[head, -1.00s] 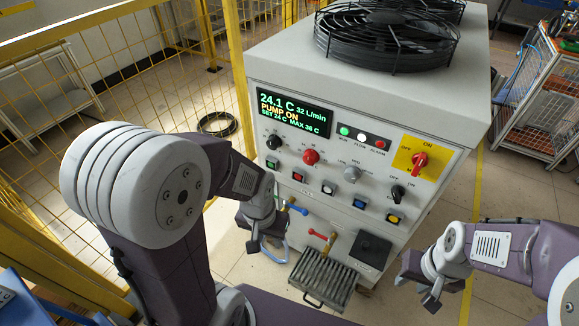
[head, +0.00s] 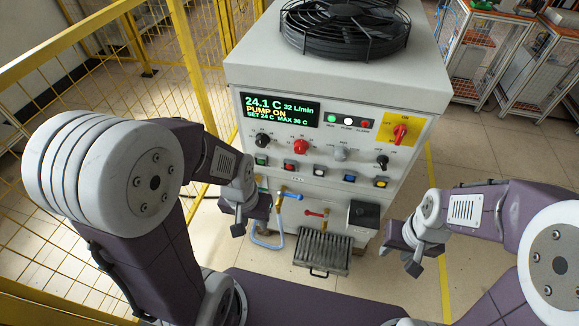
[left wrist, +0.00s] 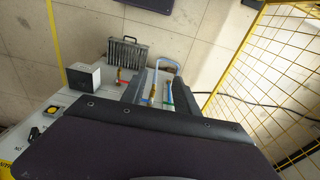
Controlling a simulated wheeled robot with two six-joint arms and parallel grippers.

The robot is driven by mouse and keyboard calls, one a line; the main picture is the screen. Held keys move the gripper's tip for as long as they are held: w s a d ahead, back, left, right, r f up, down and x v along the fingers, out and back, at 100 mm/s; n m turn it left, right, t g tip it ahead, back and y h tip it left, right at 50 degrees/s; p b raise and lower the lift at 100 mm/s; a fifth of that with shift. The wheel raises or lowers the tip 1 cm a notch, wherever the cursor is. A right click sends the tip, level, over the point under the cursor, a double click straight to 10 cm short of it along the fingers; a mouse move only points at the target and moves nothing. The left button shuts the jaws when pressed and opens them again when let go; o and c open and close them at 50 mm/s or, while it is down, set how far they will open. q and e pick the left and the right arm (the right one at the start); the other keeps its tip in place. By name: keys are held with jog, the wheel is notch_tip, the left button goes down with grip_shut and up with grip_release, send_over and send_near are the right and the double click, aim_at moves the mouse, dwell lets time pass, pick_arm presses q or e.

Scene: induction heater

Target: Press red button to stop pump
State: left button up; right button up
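The red push button (head: 291,165) sits in the lower button row of the grey cabinet's front panel (head: 330,148), between a green button (head: 261,160) and a white button (head: 319,170). The display (head: 280,110) reads "PUMP ON", 24.1 C, 32 L/min. My left gripper (head: 249,222) is below and left of the red button, apart from it. In the left wrist view its two fingers (left wrist: 160,92) are spread and empty; the red button does not show there. My right gripper (head: 400,257) is open and empty, right of the cabinet's lower part.
Red (head: 314,212) and blue (head: 294,196) valve handles, a black box (head: 364,214) and a grate (head: 322,252) stick out below the buttons. A red rotary switch (head: 400,133) is at upper right. A yellow mesh fence (head: 120,110) stands left.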

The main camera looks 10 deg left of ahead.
pick_arm(q)
jog(key=shift+s+a, duration=0.15)
jog(key=shift+a, duration=0.15)
grip_shut()
jog(key=shift+d, duration=0.1)
dwell(1.1)
